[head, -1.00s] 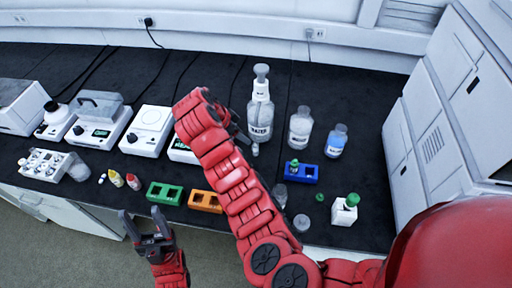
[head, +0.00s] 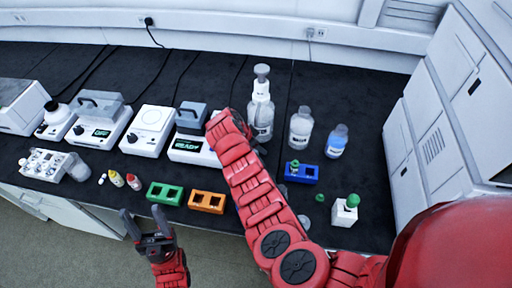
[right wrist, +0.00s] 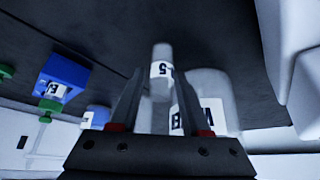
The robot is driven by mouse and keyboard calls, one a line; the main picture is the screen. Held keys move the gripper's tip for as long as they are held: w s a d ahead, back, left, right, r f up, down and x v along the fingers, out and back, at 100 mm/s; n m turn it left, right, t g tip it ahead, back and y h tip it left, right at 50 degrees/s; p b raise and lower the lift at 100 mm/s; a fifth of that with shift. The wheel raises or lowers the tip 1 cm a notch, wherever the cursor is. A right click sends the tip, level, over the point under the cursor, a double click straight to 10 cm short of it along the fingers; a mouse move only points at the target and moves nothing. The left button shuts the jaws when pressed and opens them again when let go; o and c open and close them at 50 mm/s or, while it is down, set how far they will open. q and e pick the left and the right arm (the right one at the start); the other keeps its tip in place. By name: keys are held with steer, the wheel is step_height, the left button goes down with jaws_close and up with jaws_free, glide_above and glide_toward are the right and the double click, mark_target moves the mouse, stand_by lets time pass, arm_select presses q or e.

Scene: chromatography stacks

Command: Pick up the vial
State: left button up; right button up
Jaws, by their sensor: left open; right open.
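A small vial with a green cap (head: 294,163) stands in the blue rack (head: 308,176), right of my right arm in the head view. Another green-capped vial (head: 351,201) sits in a white block. In the right wrist view, a labelled green-capped vial (right wrist: 52,91) shows at the blue rack (right wrist: 68,70), left of my fingers. My right gripper (right wrist: 157,76) is open, with bottles seen between and beyond its fingers; I cannot tell how far off they are. In the head view my arm mostly hides this gripper. My left gripper (head: 147,222) is open and empty, in front of the bench edge.
Green (head: 165,193) and orange (head: 207,202) racks lie left of my right arm. A loose green cap (head: 320,198) lies on the dark bench. A white cabinet (head: 440,110) bounds the right.

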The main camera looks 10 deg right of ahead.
steer(key=shift+w+d+f, duration=0.1)
steer(key=shift+d+f, duration=0.1)
steer(key=shift+f, duration=0.3)
jaws_close()
steer(key=shift+a+r, duration=0.1)
